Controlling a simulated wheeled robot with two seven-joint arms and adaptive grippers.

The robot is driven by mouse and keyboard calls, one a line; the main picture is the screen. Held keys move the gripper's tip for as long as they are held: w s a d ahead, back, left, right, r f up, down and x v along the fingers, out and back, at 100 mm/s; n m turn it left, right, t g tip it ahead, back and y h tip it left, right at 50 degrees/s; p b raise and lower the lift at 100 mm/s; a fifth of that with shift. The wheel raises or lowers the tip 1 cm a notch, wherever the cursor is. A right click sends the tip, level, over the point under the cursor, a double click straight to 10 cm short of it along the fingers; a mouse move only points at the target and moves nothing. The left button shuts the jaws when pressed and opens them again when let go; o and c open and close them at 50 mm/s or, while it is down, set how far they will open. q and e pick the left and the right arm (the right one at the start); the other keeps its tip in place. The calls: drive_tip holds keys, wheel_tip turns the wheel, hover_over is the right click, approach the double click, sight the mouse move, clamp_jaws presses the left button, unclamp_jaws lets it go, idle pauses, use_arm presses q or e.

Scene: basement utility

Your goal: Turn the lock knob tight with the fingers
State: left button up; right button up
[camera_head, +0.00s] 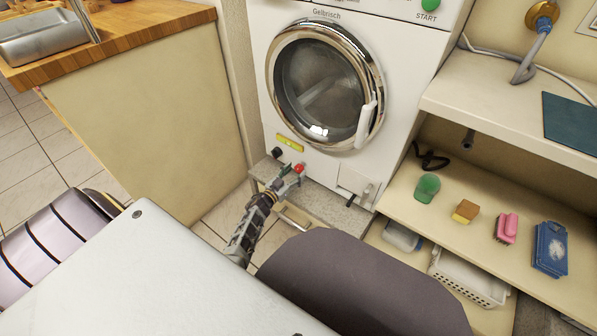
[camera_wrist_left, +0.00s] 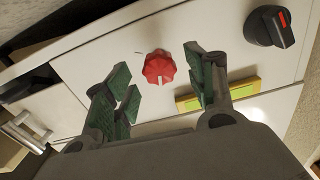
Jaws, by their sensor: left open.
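The lock knob looks like the red lobed knob (camera_wrist_left: 160,67) on the white lower front of the washing machine. In the head view the red knob (camera_head: 299,168) shows just beyond my left gripper (camera_head: 281,180). In the left wrist view my left gripper (camera_wrist_left: 158,98) is open, with green finger pads on both sides of the red knob's line. The knob lies ahead of the gap, and I see no contact. A black knob (camera_wrist_left: 269,26) with a red mark sits beside it, also seen in the head view (camera_head: 277,153). My right gripper is not in view.
The washer's round door (camera_head: 325,85) is above. A grey ledge (camera_head: 330,205) runs below.

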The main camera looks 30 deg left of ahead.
sight(297, 170)
use_arm(q)
drive_tip(key=shift+w+d+b, duration=0.1)
drive_tip(key=shift+w+b, duration=0.5)
drive_tip(key=shift+w, duration=0.95)
drive_tip(key=c, duration=1)
drive_tip(key=shift+c, duration=0.2)
